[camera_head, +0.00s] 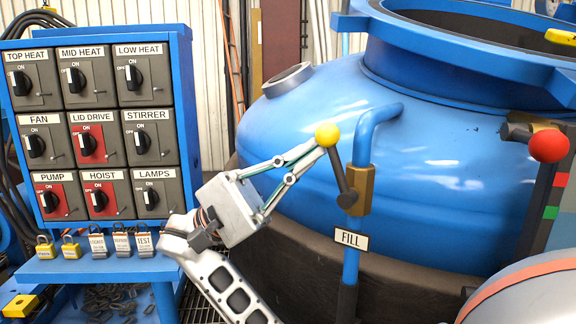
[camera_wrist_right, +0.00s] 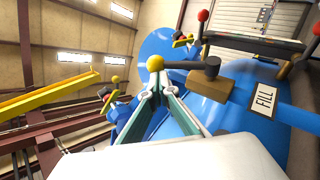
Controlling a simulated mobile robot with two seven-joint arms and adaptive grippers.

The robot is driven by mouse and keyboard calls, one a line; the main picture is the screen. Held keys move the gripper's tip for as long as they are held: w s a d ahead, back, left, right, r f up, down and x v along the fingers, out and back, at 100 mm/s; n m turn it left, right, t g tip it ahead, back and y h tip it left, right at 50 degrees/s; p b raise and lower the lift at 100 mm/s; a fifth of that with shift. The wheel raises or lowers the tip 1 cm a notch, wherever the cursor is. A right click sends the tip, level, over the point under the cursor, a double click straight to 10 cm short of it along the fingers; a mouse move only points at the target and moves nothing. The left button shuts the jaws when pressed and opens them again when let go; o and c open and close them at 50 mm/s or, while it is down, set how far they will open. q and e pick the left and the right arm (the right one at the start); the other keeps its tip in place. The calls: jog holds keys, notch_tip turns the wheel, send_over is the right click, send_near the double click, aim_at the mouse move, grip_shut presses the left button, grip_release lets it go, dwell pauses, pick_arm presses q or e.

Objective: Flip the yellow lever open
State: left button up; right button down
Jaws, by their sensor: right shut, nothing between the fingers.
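The yellow lever is a dark handle (camera_head: 338,170) with a yellow ball knob (camera_head: 327,135), on a brass valve block (camera_head: 360,189) on the blue pipe above the FILL label (camera_head: 351,239). The handle slants up and left from its pivot. In the right wrist view the knob (camera_wrist_right: 155,63) is just beyond the fingertips and the handle (camera_wrist_right: 185,65) runs right to the pivot. My right gripper (camera_head: 325,147) is shut and empty, its tips at the knob; I cannot tell if they touch it. It also shows in the right wrist view (camera_wrist_right: 152,90). My left gripper is out of view.
A blue furnace vessel (camera_head: 430,160) stands behind the pipe. A switch panel (camera_head: 93,118) is at left, with several padlocks (camera_head: 98,247) on the ledge below. A red-knobbed lever (camera_head: 548,146) is at right. A rounded grey body (camera_head: 530,295) fills the lower right.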

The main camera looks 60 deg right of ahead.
aim_at(321, 142)
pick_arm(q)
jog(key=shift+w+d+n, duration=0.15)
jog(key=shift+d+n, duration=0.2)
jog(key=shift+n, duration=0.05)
pick_arm(e)
jog(key=shift+s+r+m+t+y, duration=0.9)
jog(key=shift+s+r+y, duration=0.1)
jog(key=shift+s+y, duration=0.15)
